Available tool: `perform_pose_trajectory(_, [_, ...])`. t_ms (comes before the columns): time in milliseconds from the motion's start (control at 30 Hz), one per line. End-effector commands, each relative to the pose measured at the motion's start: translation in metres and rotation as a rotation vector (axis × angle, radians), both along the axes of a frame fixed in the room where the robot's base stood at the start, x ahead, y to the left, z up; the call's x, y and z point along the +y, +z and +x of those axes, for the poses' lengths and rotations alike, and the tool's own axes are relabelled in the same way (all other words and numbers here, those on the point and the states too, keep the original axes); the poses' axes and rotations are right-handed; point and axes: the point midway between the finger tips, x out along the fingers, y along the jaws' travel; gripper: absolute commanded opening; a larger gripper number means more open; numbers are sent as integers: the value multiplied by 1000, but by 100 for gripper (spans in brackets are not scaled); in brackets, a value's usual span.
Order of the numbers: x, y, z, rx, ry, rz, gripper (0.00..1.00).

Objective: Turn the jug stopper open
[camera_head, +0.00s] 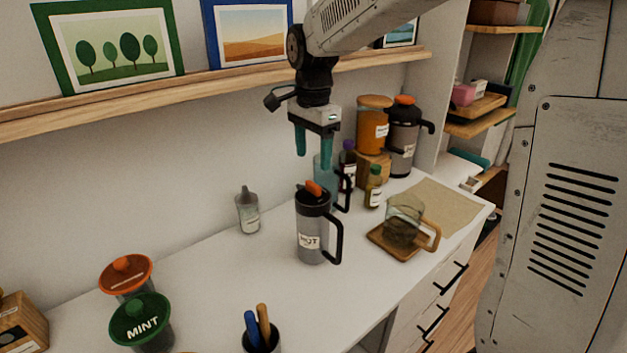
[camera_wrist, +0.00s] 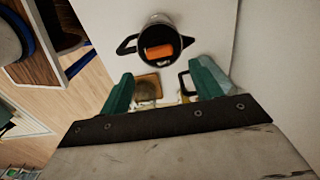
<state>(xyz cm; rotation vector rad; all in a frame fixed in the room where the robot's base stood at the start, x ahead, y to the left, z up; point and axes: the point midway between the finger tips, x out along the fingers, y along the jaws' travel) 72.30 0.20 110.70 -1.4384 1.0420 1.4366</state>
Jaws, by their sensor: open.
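The grey jug labelled HOT (camera_head: 312,240) stands upright on the white counter, its black handle on the right. Its orange bar stopper (camera_head: 313,188) sits in the black top. In the wrist view the stopper (camera_wrist: 159,51) lies roughly in line between the black handle at left and the spout at right of the jug (camera_wrist: 160,20). My gripper (camera_head: 313,160), with teal fingers, points down above the counter. It is open and empty, apart from the stopper. In the wrist view the jug lies beyond the fingertips of my gripper (camera_wrist: 165,72).
A glass mug (camera_head: 404,222) sits on a wooden coaster (camera_head: 385,246) at right. A shaker (camera_head: 247,212) stands left. Counter between is clear.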

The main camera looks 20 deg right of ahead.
Motion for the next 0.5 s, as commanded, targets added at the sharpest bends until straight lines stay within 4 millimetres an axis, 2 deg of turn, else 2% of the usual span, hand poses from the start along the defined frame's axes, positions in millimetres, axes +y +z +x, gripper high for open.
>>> perform_pose_trajectory(300, [-1,-49,-1,5,-3,-1,64])
perform_pose_trajectory(500, [-1,-70,0,2,-2,0,64])
